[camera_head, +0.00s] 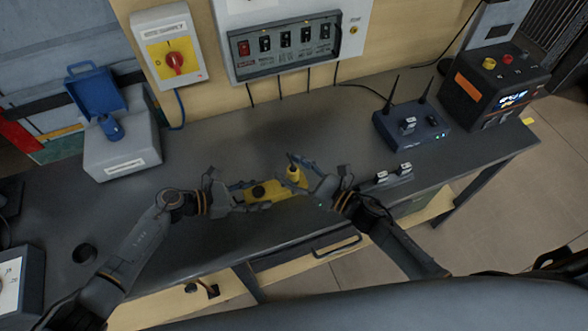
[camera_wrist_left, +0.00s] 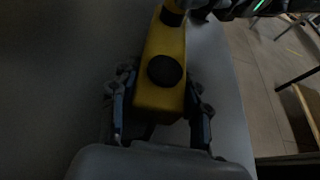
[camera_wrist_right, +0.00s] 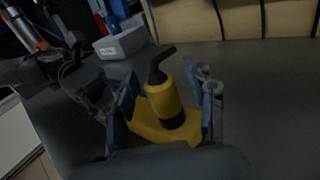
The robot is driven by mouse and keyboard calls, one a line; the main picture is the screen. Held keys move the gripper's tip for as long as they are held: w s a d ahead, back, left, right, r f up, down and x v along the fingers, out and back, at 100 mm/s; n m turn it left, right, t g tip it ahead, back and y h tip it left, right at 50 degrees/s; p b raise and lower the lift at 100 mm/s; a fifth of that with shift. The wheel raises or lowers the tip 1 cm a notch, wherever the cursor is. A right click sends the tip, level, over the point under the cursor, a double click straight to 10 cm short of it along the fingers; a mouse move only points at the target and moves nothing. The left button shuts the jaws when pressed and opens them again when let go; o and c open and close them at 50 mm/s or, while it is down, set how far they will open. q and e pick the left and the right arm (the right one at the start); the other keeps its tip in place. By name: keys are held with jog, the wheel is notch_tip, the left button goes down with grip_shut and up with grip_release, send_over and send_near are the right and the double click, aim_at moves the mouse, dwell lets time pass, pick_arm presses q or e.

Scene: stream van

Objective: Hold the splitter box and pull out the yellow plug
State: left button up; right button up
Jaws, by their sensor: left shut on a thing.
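The yellow splitter box (camera_head: 265,196) lies on the grey worktop near its front edge, with a round black socket (camera_wrist_left: 165,71) on top. My left gripper (camera_head: 237,194) is shut on the near end of the box; the left wrist view shows a finger along each side. The yellow plug (camera_head: 293,174) stands upright at the right end of the box. In the right wrist view the plug (camera_wrist_right: 166,103) has a black collar at its foot and a bent black cable end on top. My right gripper (camera_wrist_right: 166,100) is open, with its fingers on either side of the plug, apart from it.
A router with two antennas (camera_head: 411,124) and small white-topped pieces (camera_head: 393,174) are to the right. A black power unit (camera_head: 494,84) stands at the far right. A grey box (camera_head: 122,145) with a blue connector is at the left. The worktop behind the splitter box is clear.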

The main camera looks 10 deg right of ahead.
aim_at(292, 165)
grip_shut()
jog(key=c, duration=0.6)
grip_release()
grip_shut()
jog(key=shift+r, duration=0.3)
jog(key=shift+r, duration=0.3)
jog(key=shift+r, duration=0.4)
jog(key=shift+r, duration=0.3)
jog(key=shift+r, duration=0.2)
